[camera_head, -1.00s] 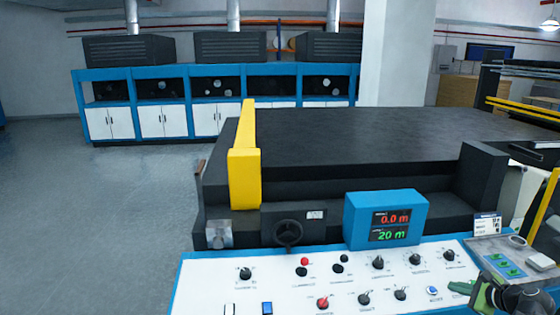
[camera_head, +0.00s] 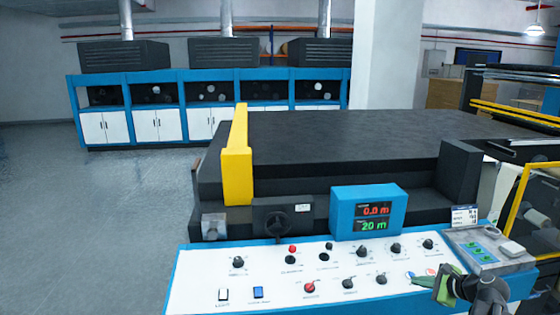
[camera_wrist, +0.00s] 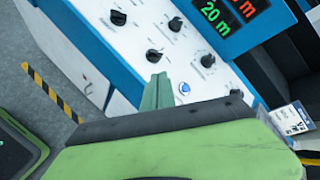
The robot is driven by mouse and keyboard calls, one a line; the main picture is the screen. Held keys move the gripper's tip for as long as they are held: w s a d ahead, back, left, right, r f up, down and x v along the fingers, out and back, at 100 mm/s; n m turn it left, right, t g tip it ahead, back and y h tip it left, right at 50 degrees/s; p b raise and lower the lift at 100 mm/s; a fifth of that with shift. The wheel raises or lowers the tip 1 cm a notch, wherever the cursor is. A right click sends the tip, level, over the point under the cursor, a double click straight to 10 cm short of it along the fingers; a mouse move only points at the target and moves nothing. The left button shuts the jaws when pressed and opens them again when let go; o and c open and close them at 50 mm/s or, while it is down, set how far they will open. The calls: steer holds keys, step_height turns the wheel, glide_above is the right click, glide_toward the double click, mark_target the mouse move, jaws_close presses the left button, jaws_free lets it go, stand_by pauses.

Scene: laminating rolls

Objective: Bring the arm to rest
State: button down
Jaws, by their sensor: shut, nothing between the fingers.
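My gripper (camera_head: 420,279) is at the lower right of the head view, over the right part of the white control panel (camera_head: 190,297). Its green fingers are closed together with nothing between them. In the wrist view my gripper (camera_wrist: 158,92) points at the panel (camera_wrist: 125,55), with black knobs and a blue button (camera_wrist: 184,88) beyond the fingertips. I cannot tell whether the fingertips touch the panel.
A blue display box (camera_head: 367,211) reading 0.0 m and 20 m stands behind the panel. A black machine bed (camera_head: 340,135) with a yellow guard (camera_head: 238,160) is behind. Open floor (camera_head: 80,220) lies left.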

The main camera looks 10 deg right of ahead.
steer(key=w+a+f+n+g+y, duration=0.1)
steer(key=w+a+n, duration=0.1)
steer(key=a, duration=0.8)
steer(key=w+a+f+n+g+y, duration=0.1)
steer(key=w+a+n+g, duration=0.1)
steer(key=a, duration=0.8)
steer(key=w+a+f+n+g+y, duration=0.1)
steer(key=w+a, duration=0.4)
steer(key=a, duration=0.5)
steer(key=shift+w+f+n, duration=0.15)
steer(key=shift+f+n, duration=0.3)
steer(key=shift+n, duration=0.75)
steer(key=a, duration=0.2)
steer(key=a+f+n+g, duration=0.1)
steer(key=a, duration=0.1)
steer(key=s+a+n, duration=0.1)
steer(key=a, duration=0.1)
steer(key=shift+f+g, duration=0.2)
steer(key=shift+g, duration=0.1)
steer(key=s+a+f+n+g+h, duration=0.25)
steer(key=s+a+f+n, duration=0.2)
steer(key=a+n, duration=0.4)
steer(key=s+d+n+g+h, duration=0.2)
steer(key=s+d+n+h, duration=0.1)
steer(key=s+n, duration=0.3)
steer(key=shift+d+f+g, duration=0.35)
steer(key=shift+d, duration=0.4)
